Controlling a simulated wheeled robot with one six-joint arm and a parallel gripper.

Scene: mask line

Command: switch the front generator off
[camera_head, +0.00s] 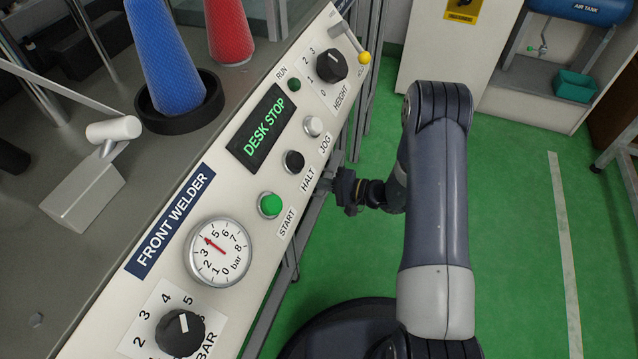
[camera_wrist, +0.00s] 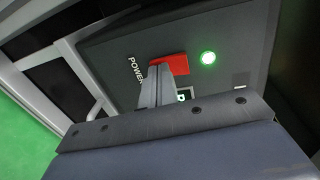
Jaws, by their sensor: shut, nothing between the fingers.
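In the wrist view a dark panel (camera_wrist: 110,50) carries the word POWER, a red switch part (camera_wrist: 174,63) and a green lamp (camera_wrist: 208,57) that is lit. My gripper (camera_wrist: 160,68) is shut and empty. Its fingers overlap the left part of the red piece; I cannot tell whether they touch it. The fingers hide part of the switch area, with a small pale marking (camera_wrist: 182,95) beside them. In the head view my gripper (camera_head: 328,186) reaches in at the console's right edge, and its tip and the power panel are hidden there.
The console labelled FRONT WELDER (camera_head: 170,220) has a display (camera_head: 262,125) reading DESK STOP, a dark RUN lamp (camera_head: 294,84), a green START button (camera_head: 270,205) and a gauge (camera_head: 219,251) near 4. Green floor (camera_head: 520,240) is open to the right.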

